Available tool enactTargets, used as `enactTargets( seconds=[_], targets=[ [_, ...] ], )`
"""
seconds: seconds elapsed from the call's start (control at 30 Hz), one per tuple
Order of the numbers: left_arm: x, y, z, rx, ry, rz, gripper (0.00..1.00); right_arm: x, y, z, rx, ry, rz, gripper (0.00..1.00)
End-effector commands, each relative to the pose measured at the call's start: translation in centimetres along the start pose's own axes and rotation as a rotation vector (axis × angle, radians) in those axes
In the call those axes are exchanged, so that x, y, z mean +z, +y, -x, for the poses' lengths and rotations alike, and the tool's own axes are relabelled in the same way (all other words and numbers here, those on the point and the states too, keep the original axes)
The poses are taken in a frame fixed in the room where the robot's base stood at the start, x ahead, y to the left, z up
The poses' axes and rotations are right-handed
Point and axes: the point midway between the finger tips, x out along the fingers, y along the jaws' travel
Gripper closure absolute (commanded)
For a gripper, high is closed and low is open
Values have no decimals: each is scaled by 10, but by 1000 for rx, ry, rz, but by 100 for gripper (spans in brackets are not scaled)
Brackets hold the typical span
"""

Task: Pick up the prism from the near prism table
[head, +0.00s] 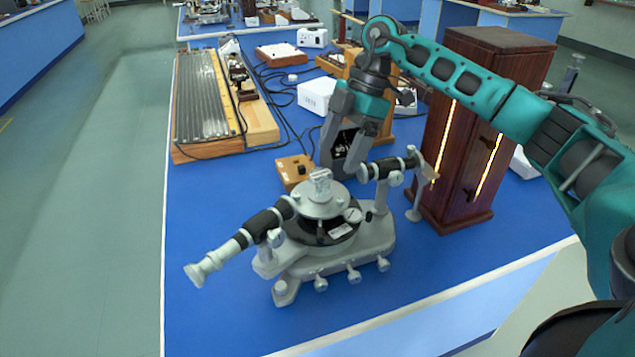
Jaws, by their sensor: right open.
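A small clear prism (320,182) stands on the round grey prism table (318,204) at the middle of the near spectrometer (330,250). My right gripper (342,166) reaches in from the right and points down. It is open and appears just behind and slightly right of the prism in the picture. I see nothing between its fingers, and I cannot tell its exact height or distance from the prism. My left gripper is not in view.
A tall dark wooden lamp housing (460,150) with lit slits stands right of the spectrometer. The spectrometer's telescope (235,245) extends left. A small wooden box (294,170), a white box (316,95) and cables lie behind. The blue bench is clear at front left.

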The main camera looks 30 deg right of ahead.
Motion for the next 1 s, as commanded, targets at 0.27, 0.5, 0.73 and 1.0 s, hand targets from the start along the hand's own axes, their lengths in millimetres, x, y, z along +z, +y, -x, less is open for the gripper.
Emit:
enactTargets(
  seconds=[0.27, 0.5, 0.73, 1.0],
  targets=[
    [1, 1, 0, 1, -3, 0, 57, -2, 1, -26, 0, 2, 3, 21],
    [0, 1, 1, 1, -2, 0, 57, -10, 6, -60, -2, 3, 4, 21],
    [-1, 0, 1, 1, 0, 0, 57, -10, 6, -75, 1, 3, 4, 21],
    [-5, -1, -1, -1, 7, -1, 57, -10, 6, -75, 1, 3, 4, 31]
  ],
)
